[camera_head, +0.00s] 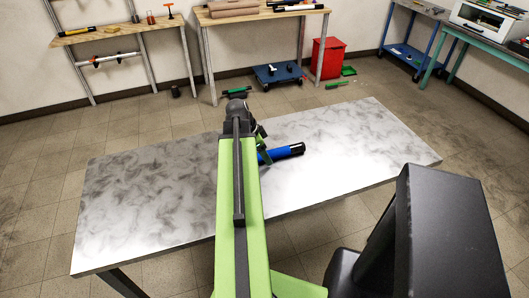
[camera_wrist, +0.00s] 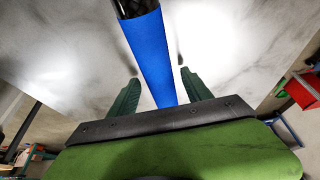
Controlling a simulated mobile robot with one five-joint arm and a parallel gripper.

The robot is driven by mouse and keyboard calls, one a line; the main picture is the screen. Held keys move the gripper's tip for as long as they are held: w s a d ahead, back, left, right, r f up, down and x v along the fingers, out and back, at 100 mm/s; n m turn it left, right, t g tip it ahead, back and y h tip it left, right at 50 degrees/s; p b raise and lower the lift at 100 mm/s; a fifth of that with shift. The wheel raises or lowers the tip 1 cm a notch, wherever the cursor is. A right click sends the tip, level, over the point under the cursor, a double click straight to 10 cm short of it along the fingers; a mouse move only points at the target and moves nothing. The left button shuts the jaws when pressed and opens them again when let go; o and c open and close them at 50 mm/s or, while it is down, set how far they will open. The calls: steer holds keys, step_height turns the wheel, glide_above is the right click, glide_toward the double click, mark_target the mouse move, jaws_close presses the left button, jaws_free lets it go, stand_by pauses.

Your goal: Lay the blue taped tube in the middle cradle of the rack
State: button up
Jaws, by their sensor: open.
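The blue taped tube (camera_head: 282,153) with a black end is at the middle of the grey marbled table (camera_head: 140,190), partly hidden by my arm. In the wrist view the tube (camera_wrist: 152,55) runs between the two green fingers of my gripper (camera_wrist: 160,77), with a visible space on each side. My gripper is open, and its jaws also show beside the tube in the head view (camera_head: 261,138). I cannot tell whether the fingers are level with the tube or above it. I cannot make out a rack with a middle cradle for certain in either view.
A wooden bench (camera_head: 110,45) at the back left holds small items. Another bench (camera_head: 225,17) stands at the back middle. A red bin (camera_head: 327,58) and a blue dolly (camera_head: 278,75) are on the floor behind the table. The table's left and right ends are clear.

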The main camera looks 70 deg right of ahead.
steer(key=shift+r+p, duration=0.55)
steer(key=p+v, duration=1)
steer(key=v, duration=0.1)
steer(key=shift+w, duration=0.15)
steer(key=shift+a, duration=0.15)
